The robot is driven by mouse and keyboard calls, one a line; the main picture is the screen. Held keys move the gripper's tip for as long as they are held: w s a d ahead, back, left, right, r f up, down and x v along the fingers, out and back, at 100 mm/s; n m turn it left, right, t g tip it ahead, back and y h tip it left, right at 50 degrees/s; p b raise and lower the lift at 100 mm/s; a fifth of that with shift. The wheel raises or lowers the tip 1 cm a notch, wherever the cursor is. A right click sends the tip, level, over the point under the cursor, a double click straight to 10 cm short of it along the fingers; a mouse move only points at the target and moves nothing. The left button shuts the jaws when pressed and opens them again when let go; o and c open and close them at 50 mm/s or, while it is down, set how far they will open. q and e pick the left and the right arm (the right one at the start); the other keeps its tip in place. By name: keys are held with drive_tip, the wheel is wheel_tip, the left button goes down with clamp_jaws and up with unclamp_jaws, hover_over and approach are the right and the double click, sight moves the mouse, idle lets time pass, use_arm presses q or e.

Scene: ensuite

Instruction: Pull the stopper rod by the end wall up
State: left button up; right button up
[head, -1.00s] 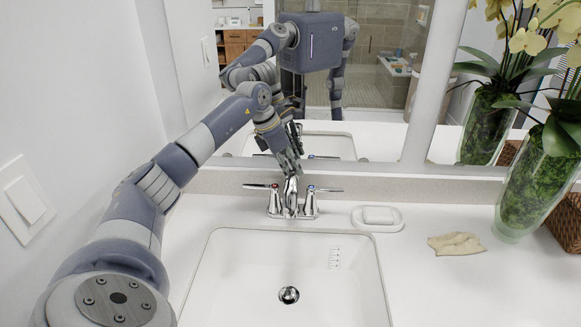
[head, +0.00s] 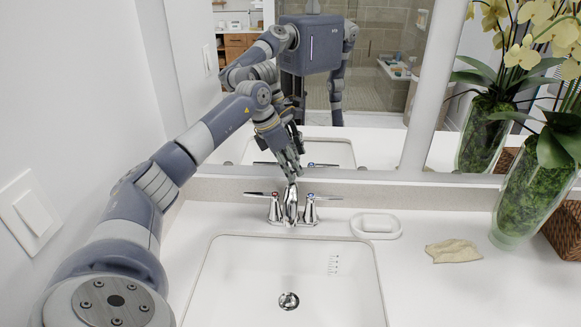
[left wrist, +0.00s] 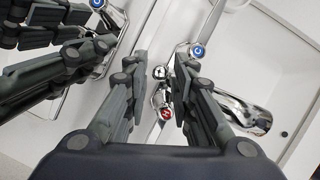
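The chrome faucet (head: 291,208) stands behind the sink, with a red-marked handle on the left and a blue-marked one on the right. My left gripper (head: 291,176) points down at the back of the faucet, and its fingers hide the stopper rod in the head view. In the left wrist view, the rod's small chrome knob (left wrist: 158,72) shows between the two fingers of my left gripper (left wrist: 161,60). The fingers are apart, one on each side of the knob, with visible gaps. My right gripper is not in view.
The mirror (head: 375,130) rises close behind the faucet and reflects my arm. The sink basin (head: 235,270) is empty. A wall lies at the left.

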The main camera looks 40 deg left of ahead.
use_arm(q)
drive_tip(key=v, duration=1.2)
